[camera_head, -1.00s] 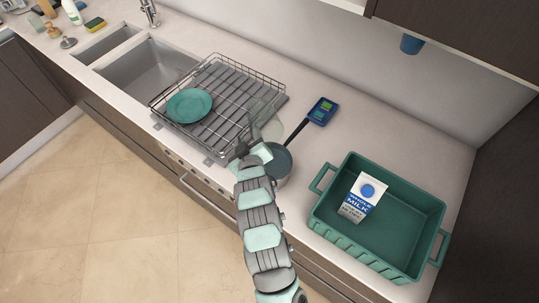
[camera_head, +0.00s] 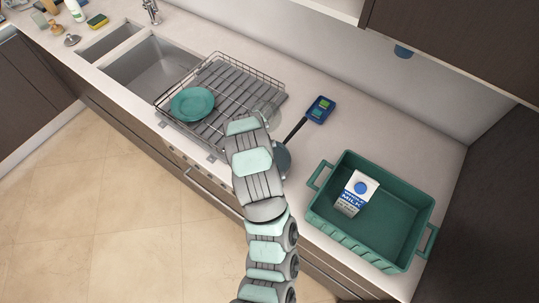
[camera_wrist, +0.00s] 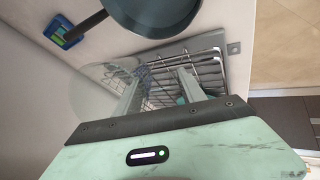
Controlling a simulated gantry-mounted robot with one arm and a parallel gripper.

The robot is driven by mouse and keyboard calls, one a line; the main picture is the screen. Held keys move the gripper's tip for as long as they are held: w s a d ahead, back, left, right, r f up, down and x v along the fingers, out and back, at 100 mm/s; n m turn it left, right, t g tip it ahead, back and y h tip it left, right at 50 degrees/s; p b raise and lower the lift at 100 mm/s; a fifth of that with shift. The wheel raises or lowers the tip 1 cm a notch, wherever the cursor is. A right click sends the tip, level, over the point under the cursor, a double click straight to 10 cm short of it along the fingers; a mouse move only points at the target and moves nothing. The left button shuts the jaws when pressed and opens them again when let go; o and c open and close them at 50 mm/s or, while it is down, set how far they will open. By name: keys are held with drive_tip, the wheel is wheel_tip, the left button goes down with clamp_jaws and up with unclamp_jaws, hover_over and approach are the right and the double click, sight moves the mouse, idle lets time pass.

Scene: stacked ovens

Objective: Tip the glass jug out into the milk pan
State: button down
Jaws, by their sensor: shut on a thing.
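The glass jug (camera_head: 268,108) is clear and hard to see; in the head view part of it shows past my arm, by the rack's right side. In the wrist view the jug (camera_wrist: 95,90) is a faint rounded shape at the left finger. My gripper (camera_wrist: 158,90) is shut on the jug; in the head view my arm hides the fingers. I cannot tell the jug's tilt or contents. The milk pan (camera_head: 283,160) is dark blue-grey with a long dark handle, partly hidden by my arm. In the wrist view the pan (camera_wrist: 160,15) is at the top, apart from the fingers.
A wire dish rack (camera_head: 222,85) with a teal plate (camera_head: 192,104) stands left of the arm. A green crate (camera_head: 398,225) with a milk carton (camera_head: 355,194) stands right. Counter is bare behind the crate.

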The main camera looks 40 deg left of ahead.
drive_tip(key=w+a+r+g+h+p, duration=0.1)
drive_tip(key=h+p, duration=0.1)
drive_tip(key=w+a+r+g+h+p, duration=0.1)
drive_tip(key=g+p, duration=0.1)
drive_tip(key=shift+r+h, duration=0.1)
drive_tip(key=shift+h, duration=0.3)
